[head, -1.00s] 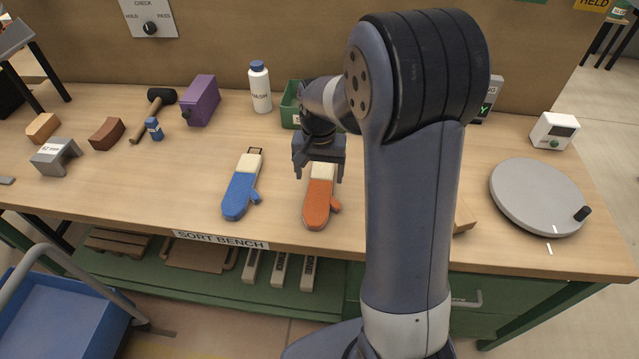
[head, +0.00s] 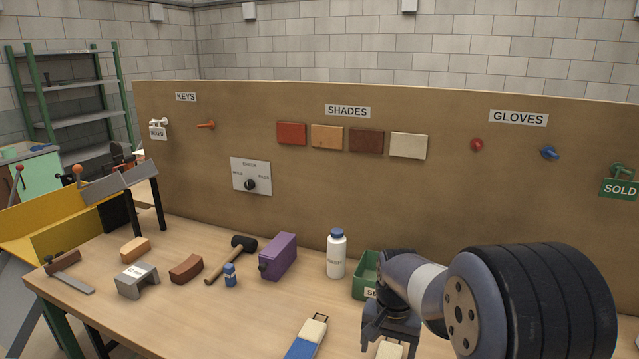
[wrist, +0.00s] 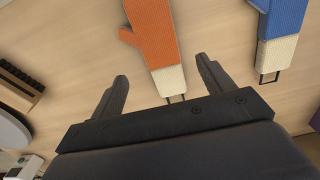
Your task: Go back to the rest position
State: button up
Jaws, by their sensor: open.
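My gripper (wrist: 162,78) is open and empty, with its two fingers spread to either side of the cream cuff of an orange mitt (wrist: 152,36) in the wrist view. The height of the fingers above the bench is hard to tell. In the head view my gripper (head: 391,338) hangs over the bench at the bottom edge, and only a bit of the orange mitt's pale cuff shows beneath it. A blue mitt (wrist: 283,22) with a cream cuff and wire loop lies beside the orange one; its upper part shows in the head view (head: 306,340).
A green box (head: 365,275) stands close behind my gripper, with a white bottle (head: 337,256) and a purple case (head: 279,257) to its left. A mallet (head: 232,258) and several bricks lie further left. Bare bench lies front left.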

jog(key=f, duration=0.8)
jog(key=shift+w+d+f+p, duration=0.1)
jog(key=shift+w+f+p, duration=0.1)
jog(key=shift+f+p, duration=0.15)
jog(key=shift+r, duration=0.1)
jog(key=shift+r, duration=0.2)
jog(key=shift+f, duration=0.2)
